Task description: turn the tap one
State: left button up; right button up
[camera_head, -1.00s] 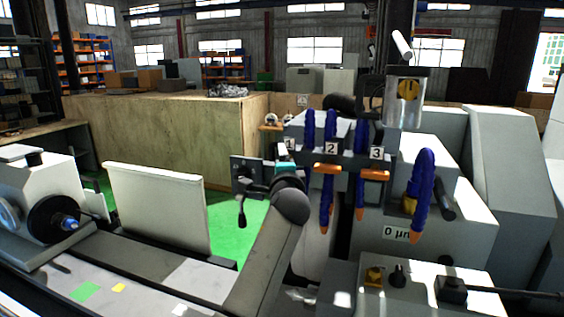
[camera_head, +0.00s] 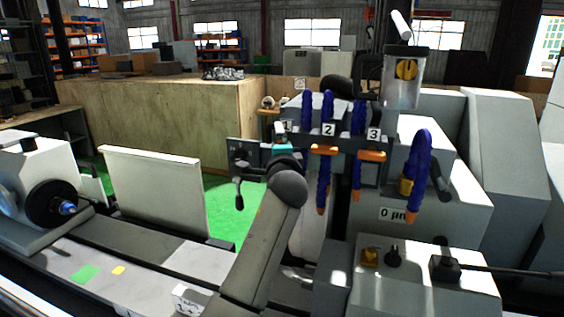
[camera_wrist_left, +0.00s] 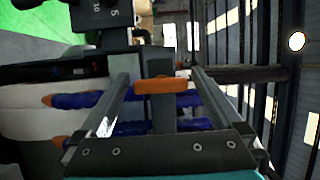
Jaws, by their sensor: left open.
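Numbered taps 1, 2 and 3 stand in a row on the machine, with blue hoses. The label of tap one (camera_head: 288,125) is partly seen; its handle is hidden behind my left gripper in the head view. Tap two's orange handle (camera_head: 323,150) and tap three's orange handle (camera_head: 371,155) show to the right. My left gripper (camera_head: 283,133), with a teal band, is at tap one. In the wrist view my left gripper (camera_wrist_left: 162,75) is open, with an orange handle (camera_wrist_left: 162,86) between its fingers. Contact cannot be told. My right gripper is not in view.
A dark dial unit with a lever (camera_head: 239,165) stands just left of the gripper. A white upright panel (camera_head: 150,195) is further left. A grey control box (camera_head: 410,285) with knobs is at the lower right. Green floor (camera_head: 228,205) shows behind.

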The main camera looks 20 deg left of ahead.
pick_arm(q)
jog(key=b+v, duration=0.2)
jog(key=v, duration=1.2)
jog(key=shift+s, duration=0.25)
